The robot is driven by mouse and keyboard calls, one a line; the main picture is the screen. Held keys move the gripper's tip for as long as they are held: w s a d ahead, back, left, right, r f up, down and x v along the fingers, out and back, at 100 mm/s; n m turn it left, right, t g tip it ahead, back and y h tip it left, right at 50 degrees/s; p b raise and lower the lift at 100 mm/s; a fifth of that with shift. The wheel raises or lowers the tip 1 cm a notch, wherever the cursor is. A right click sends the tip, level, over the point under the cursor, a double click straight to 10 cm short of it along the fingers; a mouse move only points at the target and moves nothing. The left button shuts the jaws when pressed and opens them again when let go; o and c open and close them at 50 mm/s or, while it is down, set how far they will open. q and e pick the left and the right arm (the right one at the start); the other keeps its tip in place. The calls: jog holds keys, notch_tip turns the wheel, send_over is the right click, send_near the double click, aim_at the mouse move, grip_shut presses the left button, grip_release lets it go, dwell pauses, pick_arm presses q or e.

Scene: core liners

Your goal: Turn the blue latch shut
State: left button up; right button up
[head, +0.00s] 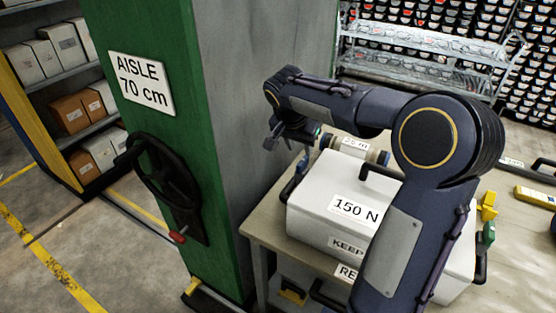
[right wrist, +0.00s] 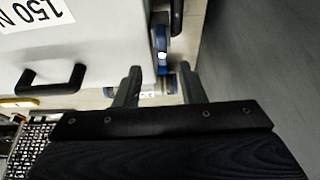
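The white box (head: 318,190) marked "150 N" stands on the table. A small blue part (head: 302,163), apparently the blue latch, shows at its left side near a black handle. In the right wrist view a blue part with a pale spot (right wrist: 163,58) sits beside the box's edge. I cannot tell clearly how far the latch is turned. My right gripper (head: 287,143) is above and beyond the box's far left corner. In the right wrist view its fingers (right wrist: 158,88) stand apart with nothing between them, short of the blue part. My left gripper is out of view.
A blue-capped tube (head: 355,149) lies behind the box. The green and grey pillar (head: 225,120) with a black handwheel (head: 165,180) stands close left of my right gripper. Yellow (head: 488,206) and green (head: 488,234) parts show at the box's right. Wire racks stand behind.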

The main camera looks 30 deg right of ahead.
aim_at(302, 160)
jog(key=p+x, duration=0.1)
jog(key=x, duration=0.7)
jog(key=shift+w, duration=0.15)
grip_shut()
